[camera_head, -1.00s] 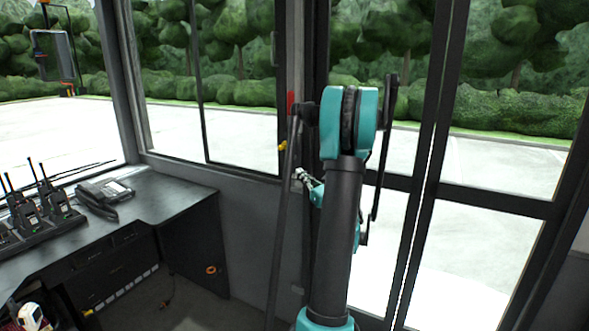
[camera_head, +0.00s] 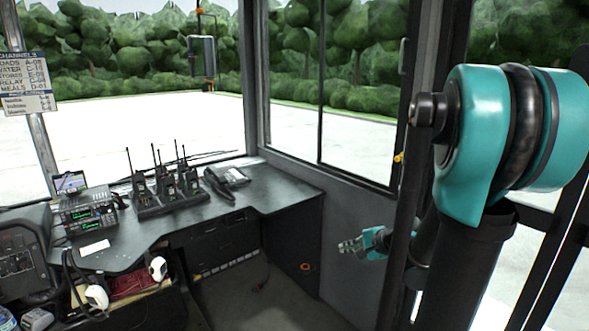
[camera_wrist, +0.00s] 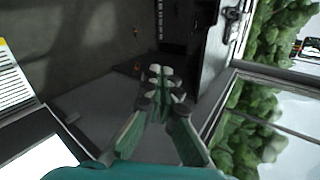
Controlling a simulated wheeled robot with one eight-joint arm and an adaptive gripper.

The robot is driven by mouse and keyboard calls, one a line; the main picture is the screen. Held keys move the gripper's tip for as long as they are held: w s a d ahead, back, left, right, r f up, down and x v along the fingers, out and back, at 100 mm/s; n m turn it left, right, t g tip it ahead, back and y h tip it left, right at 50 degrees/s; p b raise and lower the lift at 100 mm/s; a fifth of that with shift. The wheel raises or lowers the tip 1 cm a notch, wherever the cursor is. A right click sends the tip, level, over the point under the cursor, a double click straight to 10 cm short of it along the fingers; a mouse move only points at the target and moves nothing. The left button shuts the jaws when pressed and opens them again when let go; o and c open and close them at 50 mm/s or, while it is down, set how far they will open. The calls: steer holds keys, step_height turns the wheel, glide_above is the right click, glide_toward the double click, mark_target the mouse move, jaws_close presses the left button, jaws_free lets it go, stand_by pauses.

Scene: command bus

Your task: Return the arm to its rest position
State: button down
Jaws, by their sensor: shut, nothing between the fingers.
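My gripper (camera_head: 350,246) shows small in the head view, beyond my large teal and black arm links at the right. It hangs in free air in front of the grey wall panel under the side window and is empty. In the wrist view my gripper (camera_wrist: 160,78) points at the dark floor, with its fingertips close together and nothing between them. Part of my arm is hidden behind the near links and the dark post.
A dark desk (camera_head: 278,190) carries several handheld radios in a charger (camera_head: 165,192), a desk phone (camera_head: 228,180) and a radio set (camera_head: 88,212). A dark door post (camera_head: 408,150) stands close to my arm. The floor (camera_head: 262,300) between desk and arm looks mostly clear.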

steer(key=s+d+f+n+g+h, duration=0.1)
steer(key=s+f+n+g+h, duration=0.1)
steer(key=s+n, duration=0.4)
steer(key=s+d+f+n+g+h, duration=0.1)
steer(key=s+f+n+h, duration=0.3)
steer(key=s, duration=0.7)
step_height(320, 180, down, 2)
steer(key=n+g, duration=0.1)
steer(key=n, duration=0.2)
steer(key=shift+d+h, duration=0.25)
steer(key=shift+h, duration=0.05)
